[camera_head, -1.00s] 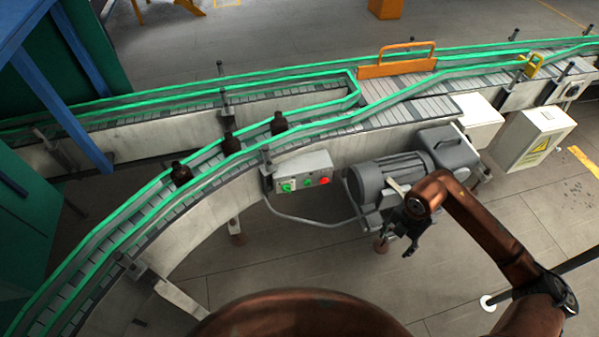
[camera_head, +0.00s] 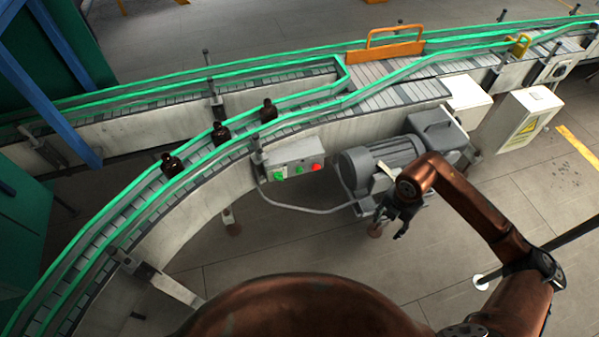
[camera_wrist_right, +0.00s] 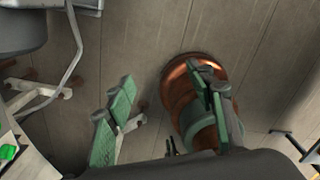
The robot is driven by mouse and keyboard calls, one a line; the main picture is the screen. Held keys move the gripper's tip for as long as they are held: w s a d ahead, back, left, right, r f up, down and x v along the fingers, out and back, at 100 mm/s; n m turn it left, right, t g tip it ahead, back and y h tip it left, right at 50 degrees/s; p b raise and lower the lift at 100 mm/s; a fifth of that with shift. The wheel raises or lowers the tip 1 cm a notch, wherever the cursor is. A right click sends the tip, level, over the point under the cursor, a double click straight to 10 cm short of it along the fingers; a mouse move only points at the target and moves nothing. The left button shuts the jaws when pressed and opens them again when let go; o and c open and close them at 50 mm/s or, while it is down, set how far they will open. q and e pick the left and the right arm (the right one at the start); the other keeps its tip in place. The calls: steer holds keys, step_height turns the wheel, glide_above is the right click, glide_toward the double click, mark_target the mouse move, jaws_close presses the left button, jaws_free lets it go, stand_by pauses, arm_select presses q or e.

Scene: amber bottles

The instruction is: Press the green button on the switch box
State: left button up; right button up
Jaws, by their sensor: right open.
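The switch box (camera_head: 293,153) is a pale grey box on the side of the conveyor, left of the motor. Its front carries a green button (camera_head: 279,172) at the left, a smaller green one in the middle and a red button (camera_head: 317,167) at the right. A green button (camera_wrist_right: 8,152) also shows at the lower left edge of the right wrist view. My right gripper (camera_head: 390,226) is to the right of the box, in front of the motor, apart from both. In the wrist view its fingers (camera_wrist_right: 165,112) are spread with nothing between them. My left gripper is out of view.
Several conveyor rails run across the scene, with three amber bottles (camera_head: 220,133) on the curved belt. The grey motor (camera_head: 385,160) stands right of the box, and a bent pipe (camera_head: 300,209) runs below it. Open floor (camera_head: 300,245) lies in front.

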jaws_close()
stand_by(0.4)
stand_by(1.2)
